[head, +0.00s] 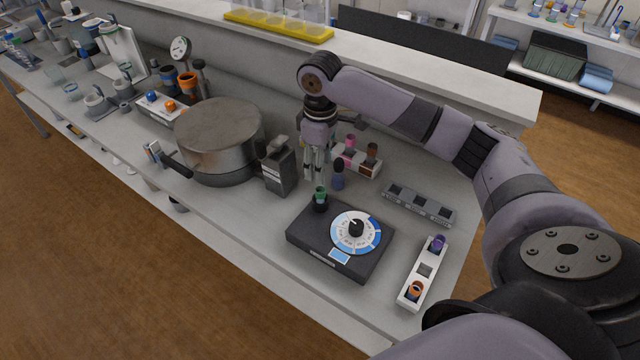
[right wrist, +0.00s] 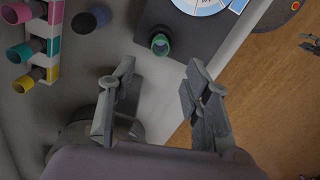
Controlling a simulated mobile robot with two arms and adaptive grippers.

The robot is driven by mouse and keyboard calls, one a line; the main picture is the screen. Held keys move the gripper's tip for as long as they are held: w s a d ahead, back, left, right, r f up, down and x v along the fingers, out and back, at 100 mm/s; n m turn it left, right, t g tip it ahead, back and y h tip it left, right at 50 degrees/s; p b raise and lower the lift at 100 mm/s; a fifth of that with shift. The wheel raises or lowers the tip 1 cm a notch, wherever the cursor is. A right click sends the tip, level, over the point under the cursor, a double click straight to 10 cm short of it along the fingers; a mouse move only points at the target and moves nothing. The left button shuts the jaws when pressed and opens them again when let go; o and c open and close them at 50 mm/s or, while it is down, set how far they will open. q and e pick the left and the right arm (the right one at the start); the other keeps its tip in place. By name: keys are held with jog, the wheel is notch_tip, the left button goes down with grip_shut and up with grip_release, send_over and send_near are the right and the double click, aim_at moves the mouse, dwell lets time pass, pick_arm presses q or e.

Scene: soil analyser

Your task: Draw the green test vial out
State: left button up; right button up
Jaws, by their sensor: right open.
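The green test vial (head: 320,193) stands upright in a dark holder at the back left corner of the black analyser (head: 300,237), which has a blue and white dial (head: 368,232). The vial's open green top (right wrist: 160,44) also shows in the right wrist view, ahead of the fingers and between their lines. My right gripper (head: 315,172) points down just behind and above the vial. In the right wrist view its two fingers (right wrist: 160,70) are spread apart with nothing between them. My left gripper is in neither view.
A dark blue vial (head: 338,177) stands close beside the right gripper, before a white rack (head: 343,163) of coloured vials. A grey box (head: 281,172) and a large metal pot (head: 219,145) are to the left. A grey rack (head: 418,205) and white rack (head: 411,289) lie right.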

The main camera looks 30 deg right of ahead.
aim_at(320, 189)
notch_tip(320, 189, down, 9)
jog(key=shift+r+p, duration=0.2)
jog(key=shift+p, duration=0.6)
jog(key=shift+f, duration=0.5)
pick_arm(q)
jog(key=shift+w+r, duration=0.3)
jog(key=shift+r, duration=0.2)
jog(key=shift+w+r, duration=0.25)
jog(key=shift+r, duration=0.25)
pick_arm(e)
jog(key=shift+c, duration=0.6)
grip_shut()
jog(key=c, duration=0.5)
grip_release()
grip_shut()
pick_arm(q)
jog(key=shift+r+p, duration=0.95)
pick_arm(e)
jog(key=shift+r, duration=0.6)
